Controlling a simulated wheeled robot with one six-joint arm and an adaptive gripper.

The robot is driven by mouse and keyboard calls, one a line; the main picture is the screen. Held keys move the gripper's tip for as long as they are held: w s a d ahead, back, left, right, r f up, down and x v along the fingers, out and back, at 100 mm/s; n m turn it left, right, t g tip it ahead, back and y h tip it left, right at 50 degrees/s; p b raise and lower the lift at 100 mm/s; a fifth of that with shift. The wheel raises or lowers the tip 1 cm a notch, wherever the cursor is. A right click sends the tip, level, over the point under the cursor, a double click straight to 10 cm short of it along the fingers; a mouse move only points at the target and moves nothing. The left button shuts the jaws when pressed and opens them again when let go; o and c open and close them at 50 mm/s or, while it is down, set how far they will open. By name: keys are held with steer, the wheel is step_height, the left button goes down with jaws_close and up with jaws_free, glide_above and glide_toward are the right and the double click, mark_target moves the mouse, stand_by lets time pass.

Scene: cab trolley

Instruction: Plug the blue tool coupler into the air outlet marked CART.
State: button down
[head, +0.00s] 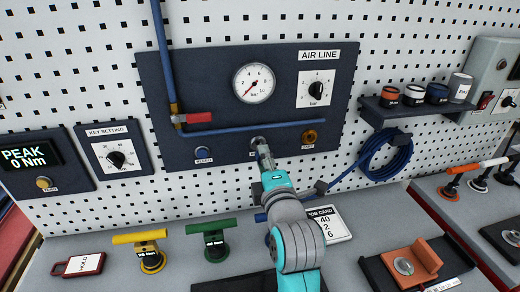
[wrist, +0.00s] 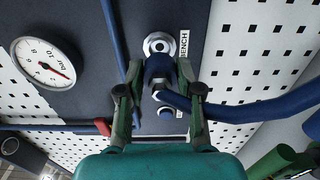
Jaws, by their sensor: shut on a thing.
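My gripper (head: 263,158) is at the dark air panel (head: 225,72), in front of its middle outlet. In the wrist view my gripper (wrist: 160,92) is shut on the blue tool coupler (wrist: 157,68), with a blue hose running off to the right. The coupler's front end is right at a silver outlet (wrist: 158,45) labelled BENCH; I cannot tell whether it is seated in it. The outlet marked CART (head: 309,136), with an orange-brown ring, is to the right of my gripper in the head view and looks empty. My gripper mostly hides the middle outlet there.
A red valve lever (head: 198,117) and blue pipe (head: 245,127) run above the outlets. A pressure gauge (head: 253,83) is higher up. A coiled blue hose (head: 385,153) hangs at right below a shelf of cups (head: 415,108). Yellow (head: 150,255) and green (head: 213,245) T-handle tools stand on the bench.

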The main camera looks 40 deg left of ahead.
steer(key=shift+v, duration=1.15)
steer(key=shift+d, duration=0.1)
